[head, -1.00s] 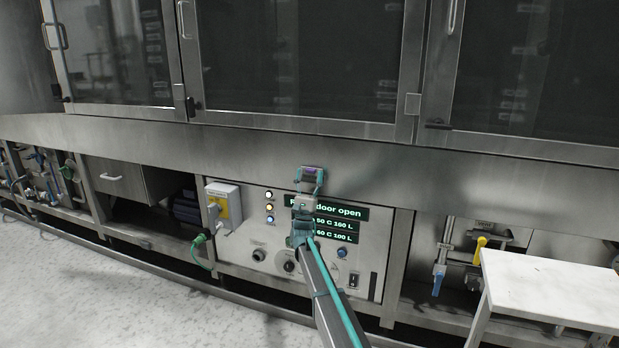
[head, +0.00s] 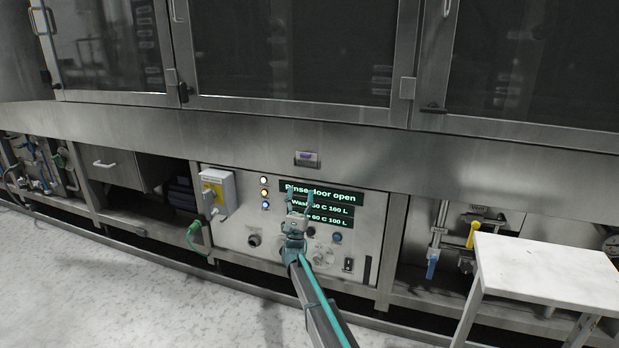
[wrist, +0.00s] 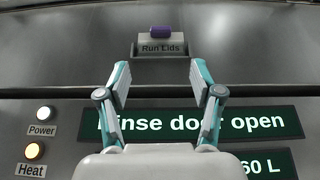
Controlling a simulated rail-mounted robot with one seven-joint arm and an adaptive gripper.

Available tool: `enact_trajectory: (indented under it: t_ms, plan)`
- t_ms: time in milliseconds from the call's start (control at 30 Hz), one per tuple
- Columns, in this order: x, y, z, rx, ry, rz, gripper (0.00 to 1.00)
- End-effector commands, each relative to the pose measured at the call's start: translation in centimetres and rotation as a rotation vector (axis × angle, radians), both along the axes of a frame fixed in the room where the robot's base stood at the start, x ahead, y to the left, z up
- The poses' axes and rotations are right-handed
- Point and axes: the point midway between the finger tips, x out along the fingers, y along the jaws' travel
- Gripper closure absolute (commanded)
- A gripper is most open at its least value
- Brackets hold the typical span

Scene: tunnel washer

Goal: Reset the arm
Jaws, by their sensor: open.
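My gripper (head: 301,198) is open and empty in front of the control panel (head: 228,222), over the lit display (head: 335,194) that reads "Rinse door open". In the wrist view my gripper (wrist: 160,75) has its two fingers spread wide apart. The purple "Run Lids" button (wrist: 160,32) lies above and between the fingertips, with clear space around it. In the head view this button (head: 307,155) sits on the steel beam above the panel, apart from the fingers. The lower display lines are partly hidden behind my gripper.
Washer doors (head: 290,50) stand above the steel beam. A white table (head: 548,272) and a yellow-handled valve (head: 473,234) are at the right. Open floor lies at lower left.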

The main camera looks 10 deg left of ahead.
Motion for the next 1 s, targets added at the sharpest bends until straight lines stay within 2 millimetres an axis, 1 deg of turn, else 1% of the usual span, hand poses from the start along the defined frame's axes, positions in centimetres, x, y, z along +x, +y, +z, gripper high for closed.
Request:
enact_trajectory:
  t_ms: [67, 167, 267, 433, 567, 667, 700, 767, 800, 867, 900, 967, 1000]
  plan:
    - [0.0, -0.6, -0.5, -0.034, 0.046, -0.035, 0.34]
    - [0.4, -1.9, -1.5, -0.126, 0.156, -0.119, 0.34]
    - [1.0, -3.5, -3.5, -0.281, 0.314, -0.236, 0.34]
    - [1.3, -6.4, -8.4, -0.601, 0.571, -0.418, 0.34]
    - [0.4, -8.7, -12.7, -0.866, 0.73, -0.518, 0.34]
    - [-1.4, -11.0, -16.5, -1.112, 0.847, -0.577, 0.34]
    - [-2.3, -12.0, -18.2, -1.222, 0.889, -0.594, 0.34]
    - [-4.1, -13.5, -20.8, -1.394, 0.945, -0.608, 0.34]
    - [-5.5, -14.6, -22.5, -1.512, 0.978, -0.608, 0.34]
    - [-7.8, -16.1, -25.1, -1.691, 1.014, -0.594, 0.34]
    - [-9.6, -17.2, -26.7, -1.812, 1.029, -0.576, 0.34]
    - [-12.5, -18.8, -29.0, -1.992, 1.043, -0.533, 0.34]
    - [-14.7, -19.9, -30.5, -2.112, 1.042, -0.493, 0.34]
